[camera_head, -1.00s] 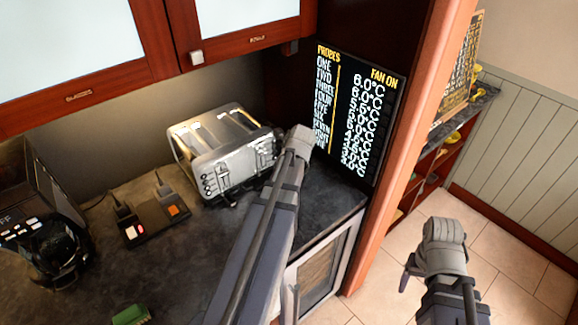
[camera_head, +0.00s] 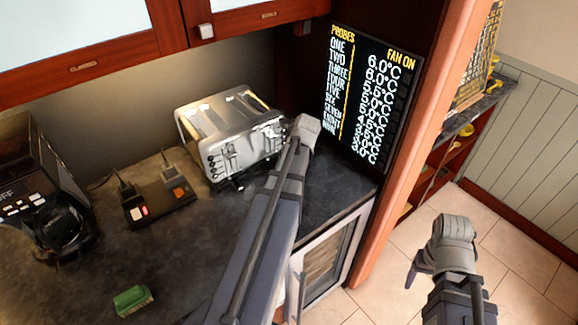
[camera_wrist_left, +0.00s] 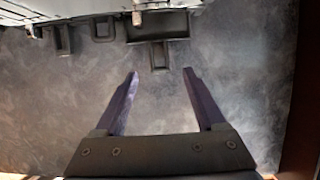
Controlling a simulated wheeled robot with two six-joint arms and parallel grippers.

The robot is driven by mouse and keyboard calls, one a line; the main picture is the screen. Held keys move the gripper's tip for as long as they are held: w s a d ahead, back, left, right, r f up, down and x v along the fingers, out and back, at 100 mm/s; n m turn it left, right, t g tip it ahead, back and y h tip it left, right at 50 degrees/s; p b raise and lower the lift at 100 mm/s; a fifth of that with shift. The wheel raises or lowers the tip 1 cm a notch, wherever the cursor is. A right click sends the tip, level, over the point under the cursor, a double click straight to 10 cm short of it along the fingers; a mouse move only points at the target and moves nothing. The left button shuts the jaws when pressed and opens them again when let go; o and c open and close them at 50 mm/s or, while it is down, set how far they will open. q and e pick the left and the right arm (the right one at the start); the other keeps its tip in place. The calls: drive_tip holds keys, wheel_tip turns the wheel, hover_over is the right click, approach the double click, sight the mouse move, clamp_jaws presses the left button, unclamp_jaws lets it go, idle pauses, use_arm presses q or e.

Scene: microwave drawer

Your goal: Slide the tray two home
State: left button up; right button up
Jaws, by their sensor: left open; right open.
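A silver toaster (camera_head: 232,135) stands on the dark counter; its lower edge is at the top of the left wrist view. There, a wide black tray-like piece (camera_wrist_left: 176,28) juts out with a tab (camera_wrist_left: 159,57) hanging from it, and smaller black pieces (camera_wrist_left: 62,40) sit to its left. I cannot tell which one is tray two. My left gripper (camera_wrist_left: 161,74) is open and empty, its fingertips just short of the tab and either side of it. In the head view its fingers are hidden behind my arm. My right gripper (camera_head: 412,276) is open, over the floor, far from the toaster.
A black device with plugs (camera_head: 158,203) and a coffee maker (camera_head: 50,215) stand left of the toaster. A green block (camera_head: 132,300) lies on the counter (camera_head: 105,262). A display panel (camera_head: 370,95) and wooden post (camera_head: 400,160) bound the right side.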

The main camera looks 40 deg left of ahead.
use_arm(q)
drive_tip(key=b+x, duration=0.2)
drive_tip(key=x, duration=0.1)
drive_tip(key=shift+a+f, duration=0.1)
drive_tip(key=shift+f, duration=0.2)
clamp_jaws()
idle(0.4)
